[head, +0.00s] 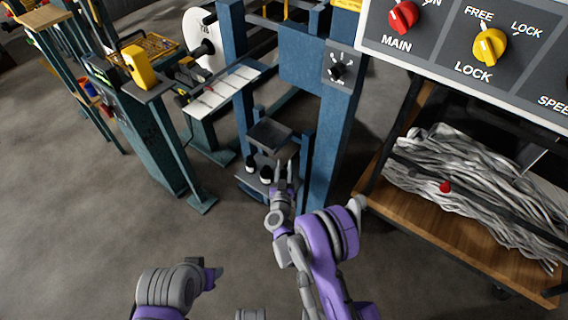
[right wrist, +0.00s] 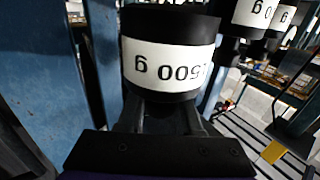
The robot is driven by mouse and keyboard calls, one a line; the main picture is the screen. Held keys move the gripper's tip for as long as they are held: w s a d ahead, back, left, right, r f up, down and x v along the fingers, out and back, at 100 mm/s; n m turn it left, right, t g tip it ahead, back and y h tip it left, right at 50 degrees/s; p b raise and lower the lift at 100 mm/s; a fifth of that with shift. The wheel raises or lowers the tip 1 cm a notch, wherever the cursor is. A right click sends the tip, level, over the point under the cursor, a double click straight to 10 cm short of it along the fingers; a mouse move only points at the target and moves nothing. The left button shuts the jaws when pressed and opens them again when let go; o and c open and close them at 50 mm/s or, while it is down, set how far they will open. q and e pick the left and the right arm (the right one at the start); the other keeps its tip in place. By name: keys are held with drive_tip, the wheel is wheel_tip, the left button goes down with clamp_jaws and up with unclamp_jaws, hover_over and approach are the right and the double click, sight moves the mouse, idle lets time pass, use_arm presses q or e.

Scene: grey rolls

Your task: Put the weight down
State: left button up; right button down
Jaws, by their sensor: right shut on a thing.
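A black cylindrical weight (right wrist: 168,65) with a white label reading 1500 g, upside down in the picture, fills the middle of the right wrist view. My right gripper (head: 285,169) is shut on it; its two fingers show below the label in the right wrist view (right wrist: 163,118). In the head view the gripper is at a small shelf (head: 247,182) low on the blue frame. The held weight is hard to make out there. Two other dark weights (head: 265,173) stand on this shelf to the left of the gripper.
Blue posts (head: 326,130) rise close beside the shelf. A wooden cart (head: 380,187) with grey strands stands at the right, under a control panel (head: 455,45). The floor at the left front is clear.

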drive_tip(key=shift+f+b, duration=0.3)
drive_tip(key=shift+f, duration=1.4)
drive_tip(key=shift+f, duration=0.1)
drive_tip(key=shift+f, duration=0.1)
drive_tip(key=c, duration=0.6)
unclamp_jaws()
